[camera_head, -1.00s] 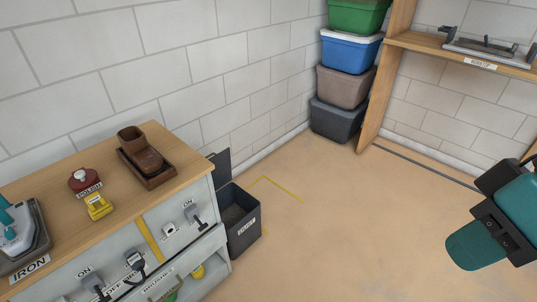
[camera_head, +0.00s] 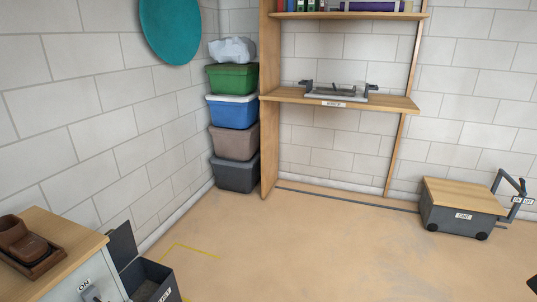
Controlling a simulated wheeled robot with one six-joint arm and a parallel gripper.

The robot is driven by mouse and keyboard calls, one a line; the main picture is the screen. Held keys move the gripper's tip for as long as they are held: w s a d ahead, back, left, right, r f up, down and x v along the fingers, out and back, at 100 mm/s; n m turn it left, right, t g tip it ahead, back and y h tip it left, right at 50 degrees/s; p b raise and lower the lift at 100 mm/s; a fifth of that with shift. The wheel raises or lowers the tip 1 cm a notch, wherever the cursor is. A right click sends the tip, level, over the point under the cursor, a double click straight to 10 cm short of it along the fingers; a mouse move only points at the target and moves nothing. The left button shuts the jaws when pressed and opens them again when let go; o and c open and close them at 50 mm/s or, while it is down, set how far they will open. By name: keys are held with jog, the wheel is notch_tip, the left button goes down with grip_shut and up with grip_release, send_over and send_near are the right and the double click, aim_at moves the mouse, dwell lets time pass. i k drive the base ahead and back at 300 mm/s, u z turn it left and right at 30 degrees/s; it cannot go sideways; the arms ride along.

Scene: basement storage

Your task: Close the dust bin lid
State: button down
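The dust bin (camera_head: 138,275) is a dark grey, open-topped box on the floor at the lower left, beside the wooden-topped cabinet. Its front carries a white label, partly cut off by the bottom edge of the picture. Its dark lid (camera_head: 122,245) stands upright at the back left of the bin, so the bin is open. The cabinet hides part of the bin's left side. My gripper is not in view. Only a small dark piece, probably of my arm, shows at the lower right edge, well away from the bin.
The cabinet (camera_head: 72,240) bears a brown shoe on a tray (camera_head: 35,262). Stacked bins (camera_head: 236,142) stand in the corner beside a wooden shelf unit (camera_head: 268,120). A grey cart (camera_head: 460,208) stands at the right. The middle floor is clear, with a yellow line near the bin.

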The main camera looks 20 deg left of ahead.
aim_at(122, 247)
jog(key=u, duration=0.25)
jog(key=i, duration=1.75)
jog(key=u, duration=0.7)
jog(key=i, duration=1.55)
jog(key=u, duration=1.45)
jog(key=i, duration=1)
jog(key=u, duration=1.25)
jog(key=i, duration=0.3)
jog(key=u, duration=0.15)
